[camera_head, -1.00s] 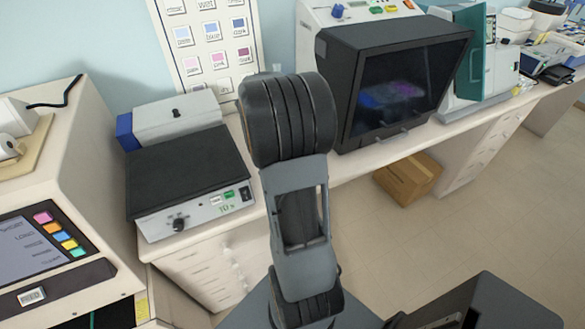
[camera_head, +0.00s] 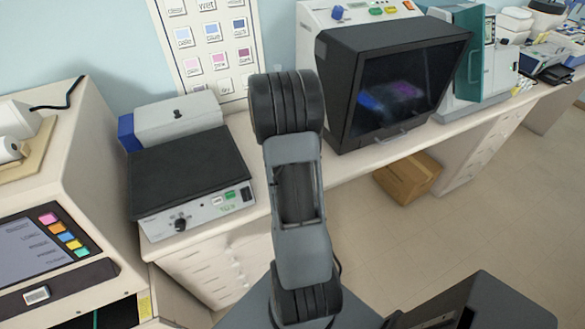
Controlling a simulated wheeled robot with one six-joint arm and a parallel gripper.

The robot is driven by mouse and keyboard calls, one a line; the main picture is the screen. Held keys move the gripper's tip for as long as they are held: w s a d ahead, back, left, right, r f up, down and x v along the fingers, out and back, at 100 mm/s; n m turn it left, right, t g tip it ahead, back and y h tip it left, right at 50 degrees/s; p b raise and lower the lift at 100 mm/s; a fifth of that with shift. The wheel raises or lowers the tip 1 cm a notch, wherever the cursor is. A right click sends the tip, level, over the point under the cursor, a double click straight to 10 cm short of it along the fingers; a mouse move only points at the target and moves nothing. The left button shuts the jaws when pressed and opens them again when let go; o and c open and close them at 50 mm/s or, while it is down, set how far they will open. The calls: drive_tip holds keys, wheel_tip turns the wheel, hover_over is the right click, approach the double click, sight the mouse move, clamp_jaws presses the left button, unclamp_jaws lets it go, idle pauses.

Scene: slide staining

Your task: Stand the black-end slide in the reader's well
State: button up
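My arm rises through the middle of the head view, but my gripper is not in view. No black-end slide can be made out, and no reader's well can be seen. A machine with a screen and coloured buttons (camera_head: 45,250) stands at the lower left. It has a dark opening under its front edge. I cannot tell whether it is the reader.
A black-topped hot plate (camera_head: 190,168) sits on the bench left of my arm. A dark-windowed cabinet (camera_head: 400,85) stands to its right, with a teal-doored machine (camera_head: 480,60) beyond. A cardboard box (camera_head: 408,177) is on the floor. A colour chart (camera_head: 210,45) hangs behind.

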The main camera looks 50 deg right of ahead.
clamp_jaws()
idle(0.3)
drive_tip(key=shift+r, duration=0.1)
